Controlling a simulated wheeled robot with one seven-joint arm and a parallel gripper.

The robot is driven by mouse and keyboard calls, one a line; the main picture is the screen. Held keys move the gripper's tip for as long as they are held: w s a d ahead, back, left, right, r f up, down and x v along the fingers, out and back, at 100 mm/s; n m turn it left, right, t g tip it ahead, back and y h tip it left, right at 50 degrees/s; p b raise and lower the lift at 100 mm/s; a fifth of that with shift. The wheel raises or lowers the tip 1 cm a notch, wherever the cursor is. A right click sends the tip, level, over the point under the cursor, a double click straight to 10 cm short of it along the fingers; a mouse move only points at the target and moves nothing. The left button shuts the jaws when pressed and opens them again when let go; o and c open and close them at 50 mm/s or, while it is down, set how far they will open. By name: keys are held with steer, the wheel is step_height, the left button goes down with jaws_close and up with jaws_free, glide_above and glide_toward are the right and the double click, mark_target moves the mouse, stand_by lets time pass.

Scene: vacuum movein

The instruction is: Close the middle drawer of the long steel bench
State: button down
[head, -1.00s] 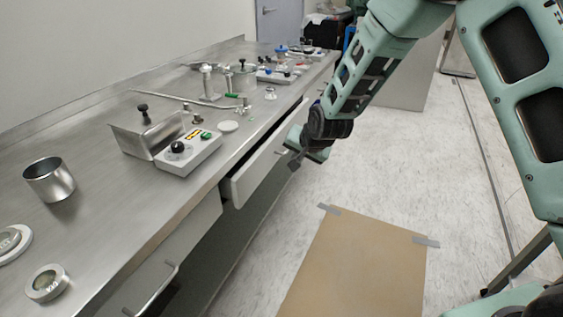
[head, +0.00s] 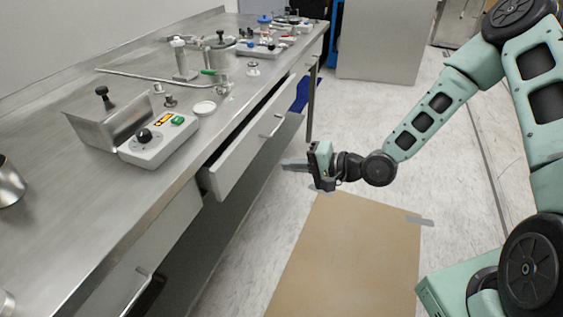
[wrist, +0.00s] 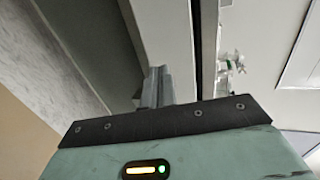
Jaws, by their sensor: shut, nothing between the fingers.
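The long steel bench (head: 75,215) runs along the left of the head view. Its middle drawer (head: 241,158) stands partly open, with a dark gap between its front and the bench. The drawer has a bar handle (head: 272,126) on its front. My gripper (head: 284,164) is shut and empty, in front of the drawer face and to its right, apart from it in the head view. In the wrist view the shut fingers (wrist: 157,86) point at a pale panel (wrist: 168,35), which looks like the drawer front; contact cannot be told.
A grey control box (head: 158,140), a steel cup (head: 8,184) and several instruments stand on the bench top. A nearer drawer handle (head: 140,292) shows at lower left. A brown board (head: 345,255) lies taped on the floor. A pale cabinet (head: 385,40) stands behind.

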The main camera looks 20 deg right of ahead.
glide_toward(239, 158)
steer(key=x, duration=0.2)
steer(key=f+x, duration=0.1)
steer(key=x, duration=0.2)
steer(key=shift+w+f, duration=0.15)
steer(key=shift+f, duration=0.1)
steer(key=shift+w+a, duration=0.35)
steer(key=shift+a, duration=0.15)
steer(key=x, duration=0.2)
steer(key=r+x, duration=0.1)
steer(key=x, duration=0.1)
steer(key=shift+w+a+b, duration=0.15)
steer(key=shift+a+b, duration=0.05)
steer(key=shift+b, duration=0.1)
steer(key=shift+w+a+r, duration=0.1)
steer(key=shift+w+r, duration=0.05)
steer(key=shift+r, duration=0.05)
